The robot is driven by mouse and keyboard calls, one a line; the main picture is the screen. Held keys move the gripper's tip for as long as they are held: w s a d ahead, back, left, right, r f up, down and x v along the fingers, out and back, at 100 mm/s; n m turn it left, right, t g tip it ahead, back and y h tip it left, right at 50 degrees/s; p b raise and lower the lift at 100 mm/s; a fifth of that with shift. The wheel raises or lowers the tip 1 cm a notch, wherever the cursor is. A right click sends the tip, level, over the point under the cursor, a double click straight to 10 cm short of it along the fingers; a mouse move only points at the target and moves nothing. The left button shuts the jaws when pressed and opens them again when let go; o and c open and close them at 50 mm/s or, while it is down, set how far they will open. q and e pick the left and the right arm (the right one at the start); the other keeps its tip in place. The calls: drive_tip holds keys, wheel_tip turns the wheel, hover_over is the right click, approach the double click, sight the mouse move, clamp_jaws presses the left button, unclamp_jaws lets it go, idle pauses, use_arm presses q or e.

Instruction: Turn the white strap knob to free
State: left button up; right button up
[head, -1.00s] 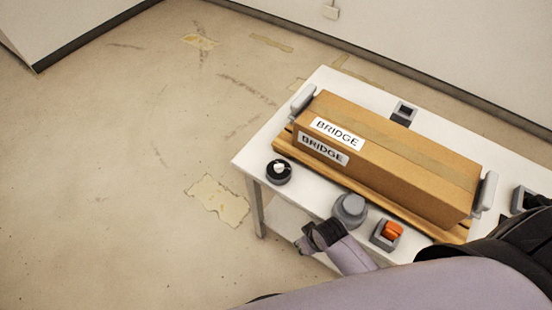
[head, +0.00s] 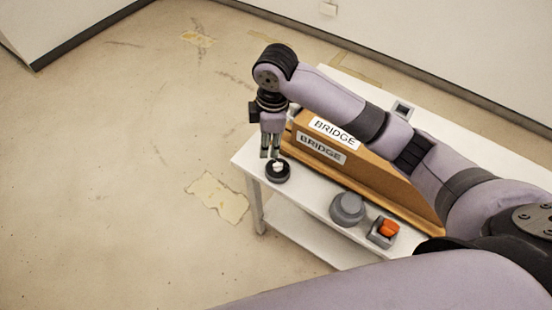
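The white strap knob (head: 279,167) sits on a round black base (head: 277,177) at the table's near left corner. My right gripper (head: 270,155) points down just above and behind the knob. Its two fingers are apart with a narrow gap between them, and nothing shows between them. The fingertips seem very near the knob; I cannot tell whether they touch it. My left gripper is not in view.
A grey round knob (head: 347,208) and an orange switch (head: 388,229) stand along the front edge. Floor left of the table is clear.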

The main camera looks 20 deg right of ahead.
sight(276, 164)
wheel_tip(276, 164, up, 3)
drive_tip(key=w+d+h, duration=0.1)
drive_tip(key=w+d, duration=0.2)
drive_tip(key=shift+n, duration=0.3)
wheel_tip(276, 164, down, 17)
drive_tip(key=p, duration=0.3)
drive_tip(key=shift+s, duration=0.15)
drive_tip(key=shift+c, duration=0.2)
clamp_jaws()
